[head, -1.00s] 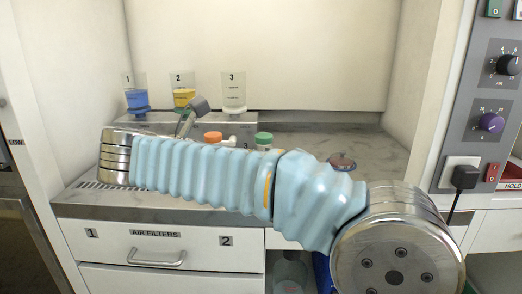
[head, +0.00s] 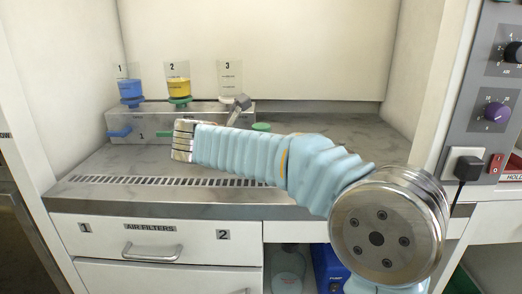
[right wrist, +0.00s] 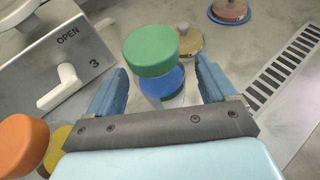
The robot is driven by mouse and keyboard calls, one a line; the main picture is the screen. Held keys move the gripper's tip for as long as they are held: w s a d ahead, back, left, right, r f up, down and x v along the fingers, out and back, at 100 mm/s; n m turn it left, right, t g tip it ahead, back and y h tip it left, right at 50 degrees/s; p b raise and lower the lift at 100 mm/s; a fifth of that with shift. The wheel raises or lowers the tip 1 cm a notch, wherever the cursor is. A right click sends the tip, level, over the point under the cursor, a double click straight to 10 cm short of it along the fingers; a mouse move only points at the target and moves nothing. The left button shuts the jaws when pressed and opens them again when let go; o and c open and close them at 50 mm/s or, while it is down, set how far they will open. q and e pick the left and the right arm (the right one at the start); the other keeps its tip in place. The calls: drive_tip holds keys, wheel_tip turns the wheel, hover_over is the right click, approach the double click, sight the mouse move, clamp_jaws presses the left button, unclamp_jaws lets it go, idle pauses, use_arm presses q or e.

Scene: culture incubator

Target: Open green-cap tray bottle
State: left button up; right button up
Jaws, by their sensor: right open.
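A bottle with a green cap (right wrist: 150,50) stands between the two blue fingers of my right gripper (right wrist: 159,66) in the right wrist view. Blue shows below the cap (right wrist: 166,84). The fingers are apart, one on each side, with gaps to the cap. In the head view only the top of the green cap (head: 261,127) shows above my right arm, which hides the rest of the bottle and the right gripper. My left gripper is not in view.
An orange-capped bottle (right wrist: 22,142) stands at the left. A white lever (right wrist: 68,86) sits on a panel marked OPEN 3. Blue (head: 130,86) and yellow (head: 178,86) containers stand behind.

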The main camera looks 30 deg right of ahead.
drive_tip(key=shift+w+d+f, duration=0.2)
drive_tip(key=shift+d, duration=0.25)
drive_tip(key=shift+c, duration=0.3)
drive_tip(key=c, duration=1.1)
drive_tip(key=shift+r, duration=0.45)
drive_tip(key=shift+c, duration=0.3)
wheel_tip(320, 180, up, 3)
drive_tip(key=shift+f+p, duration=0.15)
drive_tip(key=shift+p, duration=0.25)
drive_tip(key=s+a+r, duration=0.7)
drive_tip(key=s+r, duration=0.2)
drive_tip(key=s, duration=0.3)
drive_tip(key=shift+a+r, duration=0.2)
